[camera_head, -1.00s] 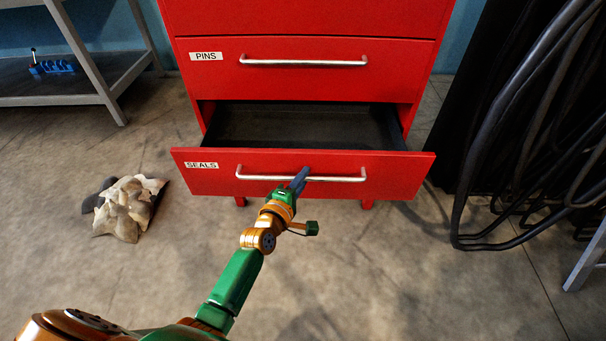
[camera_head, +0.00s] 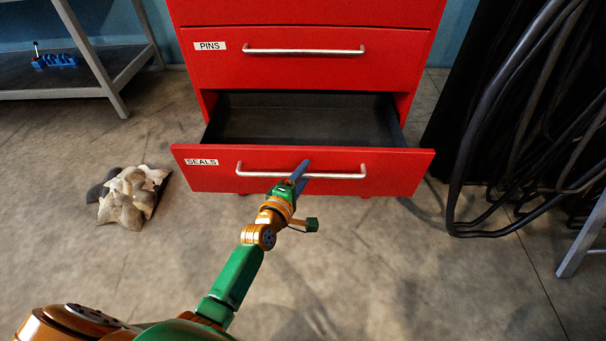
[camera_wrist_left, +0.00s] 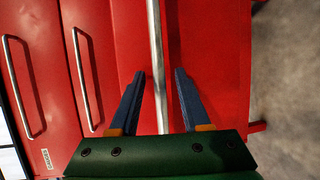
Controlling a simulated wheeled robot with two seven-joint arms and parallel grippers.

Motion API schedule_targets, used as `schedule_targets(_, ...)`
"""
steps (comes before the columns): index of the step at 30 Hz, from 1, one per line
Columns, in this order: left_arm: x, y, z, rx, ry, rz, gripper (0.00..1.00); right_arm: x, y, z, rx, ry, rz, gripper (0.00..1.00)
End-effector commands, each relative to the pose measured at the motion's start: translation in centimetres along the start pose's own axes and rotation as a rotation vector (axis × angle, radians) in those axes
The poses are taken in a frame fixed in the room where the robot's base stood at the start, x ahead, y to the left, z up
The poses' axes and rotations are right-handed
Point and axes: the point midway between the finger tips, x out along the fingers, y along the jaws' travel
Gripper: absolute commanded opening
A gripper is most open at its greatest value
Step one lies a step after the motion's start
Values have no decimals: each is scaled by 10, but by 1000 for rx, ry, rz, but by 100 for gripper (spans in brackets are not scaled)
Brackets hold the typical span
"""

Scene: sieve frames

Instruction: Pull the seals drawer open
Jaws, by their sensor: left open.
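The seals drawer (camera_head: 395,172) is the lower red drawer with a white SEALS label (camera_head: 202,162). It stands well out from the cabinet, and its dark, empty-looking inside (camera_head: 300,120) shows. My left gripper (camera_head: 303,171) is at the middle of the drawer's silver bar handle (camera_head: 345,176). In the left wrist view its two blue fingers (camera_wrist_left: 160,76) are spread, one on each side of the handle bar (camera_wrist_left: 154,40), with gaps visible between bar and fingers. My right gripper is in neither view.
The closed PINS drawer (camera_head: 400,60) is above. A crumpled cloth-like heap (camera_head: 132,196) lies on the floor to the left. A grey shelf (camera_head: 95,75) stands at the back left. Black hoses or cables (camera_head: 480,140) hang at right. The floor in front is clear.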

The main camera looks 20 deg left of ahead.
Motion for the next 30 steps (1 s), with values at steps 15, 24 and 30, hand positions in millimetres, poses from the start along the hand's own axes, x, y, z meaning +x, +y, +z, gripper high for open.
schedule_targets(15,-63,1,0,1,0,-3,47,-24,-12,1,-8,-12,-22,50)
schedule_targets(24,-71,0,0,0,0,0,47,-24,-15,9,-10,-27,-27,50)
schedule_targets(30,-71,-1,0,2,0,-2,47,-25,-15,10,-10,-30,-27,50)
